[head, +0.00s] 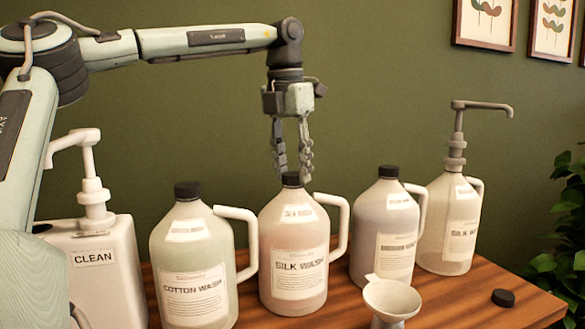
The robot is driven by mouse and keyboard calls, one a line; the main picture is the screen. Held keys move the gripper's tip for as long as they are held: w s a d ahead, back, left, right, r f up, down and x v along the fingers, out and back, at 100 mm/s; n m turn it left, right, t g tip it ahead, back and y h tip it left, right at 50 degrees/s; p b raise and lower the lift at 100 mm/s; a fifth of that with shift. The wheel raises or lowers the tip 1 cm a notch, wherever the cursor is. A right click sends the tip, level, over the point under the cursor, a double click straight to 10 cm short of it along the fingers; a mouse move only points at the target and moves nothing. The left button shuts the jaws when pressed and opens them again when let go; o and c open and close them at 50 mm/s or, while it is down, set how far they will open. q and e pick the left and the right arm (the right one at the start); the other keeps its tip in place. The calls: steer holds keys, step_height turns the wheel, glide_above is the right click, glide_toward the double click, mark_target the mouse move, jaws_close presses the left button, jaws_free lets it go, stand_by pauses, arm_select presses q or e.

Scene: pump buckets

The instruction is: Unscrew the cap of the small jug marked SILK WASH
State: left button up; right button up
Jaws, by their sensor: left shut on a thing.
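The pinkish jug marked SILK WASH (296,245) stands upright on the wooden table near the middle of the view, its handle to the right. Its black cap (291,180) sits on the neck. My left gripper (292,174) points straight down over this jug, its two fingers shut on the cap from either side. Another jug marked SILK WASH (446,240), pale and with a grey-brown pump (457,150) in its neck, stands at the right. My right gripper is not in view.
A COTTON WASH jug (193,262) stands close on the left, another capped jug (384,232) on the right. A white CLEAN pump bottle (108,270) is far left. A funnel (391,302) stands in front; a loose black cap (503,298) lies on clear table (465,300).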

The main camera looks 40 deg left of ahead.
arm_select(q)
steer(key=n, duration=0.6)
steer(key=shift+y+b, duration=0.35)
steer(key=shift+y, duration=0.05)
steer(key=n+g, duration=0.1)
steer(key=n, duration=0.5)
steer(key=shift+n, duration=0.4)
steer(key=o, duration=1.1)
steer(key=shift+a, duration=0.1)
